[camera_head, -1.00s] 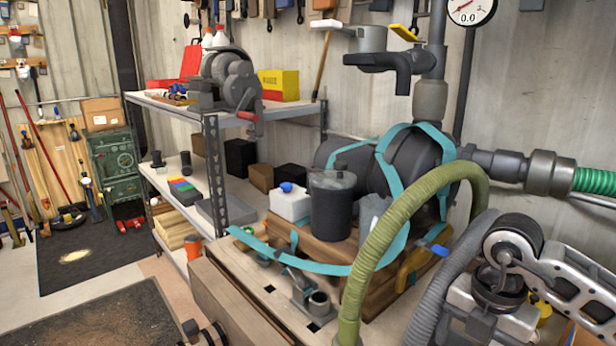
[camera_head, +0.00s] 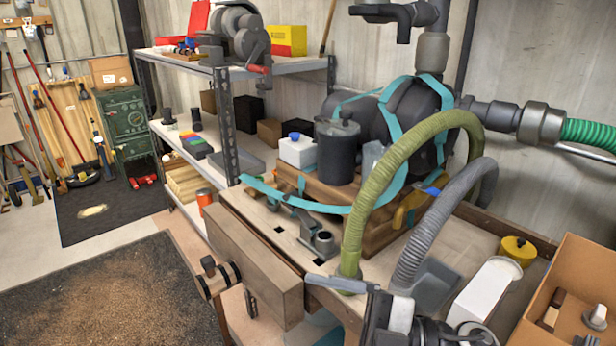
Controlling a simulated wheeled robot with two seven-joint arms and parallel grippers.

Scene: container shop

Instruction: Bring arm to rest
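Part of my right arm shows at the bottom edge, right of centre, with a dark joint and black and white parts. Its gripper end (camera_head: 385,305) lies in front of the workbench edge. A grey finger-like bar reaches left from it, near the lower end of the green hose (camera_head: 353,240). I cannot tell whether this gripper is open or shut, and I see nothing clearly held in it. My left arm and gripper are out of view.
The workbench (camera_head: 285,235) carries a motor-like machine (camera_head: 410,115), a grey hose (camera_head: 440,215), a white box (camera_head: 484,290) and a yellow container (camera_head: 517,251). A cardboard box (camera_head: 572,262) stands at the right. A metal shelf (camera_head: 228,130) stands behind. Floor is open at lower left.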

